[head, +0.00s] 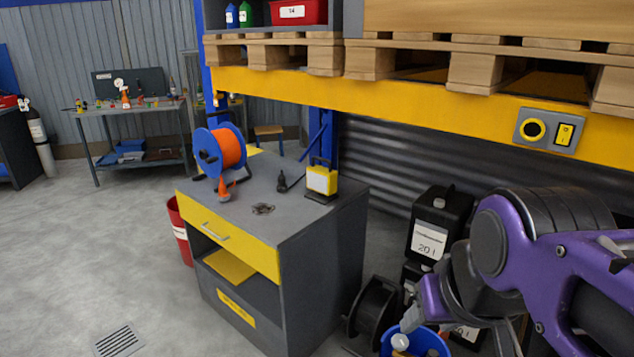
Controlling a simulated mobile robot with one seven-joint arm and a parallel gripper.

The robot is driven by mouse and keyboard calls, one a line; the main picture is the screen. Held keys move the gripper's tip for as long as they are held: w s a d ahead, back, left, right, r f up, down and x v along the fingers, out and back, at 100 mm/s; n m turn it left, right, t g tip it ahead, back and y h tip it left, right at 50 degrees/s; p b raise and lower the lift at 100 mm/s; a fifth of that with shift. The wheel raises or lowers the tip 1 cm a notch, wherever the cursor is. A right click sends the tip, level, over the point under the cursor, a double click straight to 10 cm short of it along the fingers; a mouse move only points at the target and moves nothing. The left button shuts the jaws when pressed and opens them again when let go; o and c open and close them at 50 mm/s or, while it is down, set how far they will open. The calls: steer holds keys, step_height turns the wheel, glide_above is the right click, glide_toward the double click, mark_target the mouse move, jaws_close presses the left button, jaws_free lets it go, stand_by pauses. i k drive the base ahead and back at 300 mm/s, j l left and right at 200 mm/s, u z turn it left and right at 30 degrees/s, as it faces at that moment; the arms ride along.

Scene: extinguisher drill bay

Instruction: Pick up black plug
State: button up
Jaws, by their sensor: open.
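The black plug (282,182) stands on the grey top of the workshop cabinet (318,219), near its back edge. It is small and dark, and a thin black cable seems to run from it toward the yellow work lamp (321,180) just to its right. My gripper (455,338) is at the lower right, in front of and to the right of the cabinet, well apart from the plug. It is open and partly cut off by the bottom edge. I see nothing held in it.
A blue-and-orange cable reel (222,150), a small orange cone-like item (225,190) and a small dark item (263,209) share the cabinet top. A yellow shelf beam (430,103) with pallets hangs above. Black canisters (438,225) and a blue bucket (428,345) stand right. Floor at left is clear.

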mark_target(283, 184)
steer(key=i+j+z, duration=0.15)
steer(key=z, duration=0.25)
steer(key=i+j+z, duration=0.1)
steer(key=j+z, duration=0.3)
steer(key=i+j+z, duration=0.2)
steer(key=j, duration=0.2)
steer(key=j+z, duration=0.15)
steer(key=j, duration=0.25)
steer(key=i+j+z, duration=0.1)
steer(key=j+z, duration=0.2)
steer(key=j, duration=2.15)
